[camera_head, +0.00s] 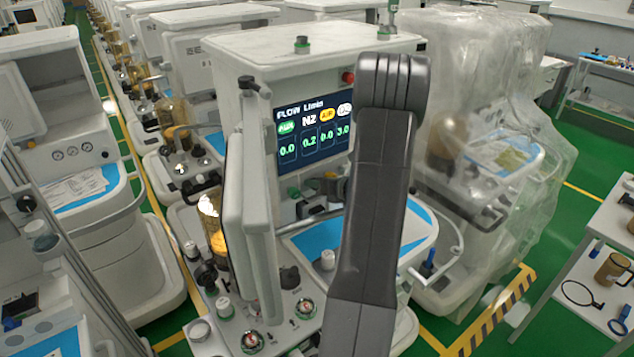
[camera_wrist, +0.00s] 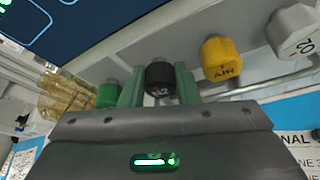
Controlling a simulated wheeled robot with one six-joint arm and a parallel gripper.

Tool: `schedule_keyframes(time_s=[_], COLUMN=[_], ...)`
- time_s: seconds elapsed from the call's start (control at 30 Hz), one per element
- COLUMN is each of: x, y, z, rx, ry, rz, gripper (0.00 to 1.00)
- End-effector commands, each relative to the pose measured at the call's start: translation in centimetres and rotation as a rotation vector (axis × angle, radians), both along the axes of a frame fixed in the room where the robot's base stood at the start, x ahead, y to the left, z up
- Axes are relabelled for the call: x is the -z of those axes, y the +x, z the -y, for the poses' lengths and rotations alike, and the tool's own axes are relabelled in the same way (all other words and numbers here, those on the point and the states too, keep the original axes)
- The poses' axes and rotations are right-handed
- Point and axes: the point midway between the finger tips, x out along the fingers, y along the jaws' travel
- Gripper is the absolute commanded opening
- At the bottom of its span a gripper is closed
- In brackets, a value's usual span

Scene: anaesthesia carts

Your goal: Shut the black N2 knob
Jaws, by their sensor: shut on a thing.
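The black N2 knob (camera_wrist: 159,80) is in the middle of the wrist view, below the screen's lower edge. My gripper (camera_wrist: 158,86) has its two green fingers on either side of the knob and is shut on it. In the head view my dark arm (camera_head: 376,190) reaches to the cart's front and hides the gripper and the knob. The screen (camera_head: 312,130) of the cart shows N2 at 0.2, with 0.0 beside it for the green and yellow gases and 3.0 at the far right.
In the wrist view a green knob (camera_wrist: 108,95) stands just left of my gripper. A yellow AIR knob (camera_wrist: 221,60) and a white knob (camera_wrist: 293,32) stand to the right. In the head view a plastic-wrapped cart (camera_head: 480,140) stands to the right and a white panel (camera_head: 248,215) juts out left.

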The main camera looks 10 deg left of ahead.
Motion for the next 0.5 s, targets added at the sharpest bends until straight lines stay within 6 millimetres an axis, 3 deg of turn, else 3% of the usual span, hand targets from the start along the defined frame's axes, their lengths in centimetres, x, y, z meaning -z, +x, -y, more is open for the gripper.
schedule_keyframes(time_s=[0.5], x=[0.06], y=[0.04], z=[0.03], rx=[0.001], ry=[0.041], rz=[-0.042], gripper=[0.06])
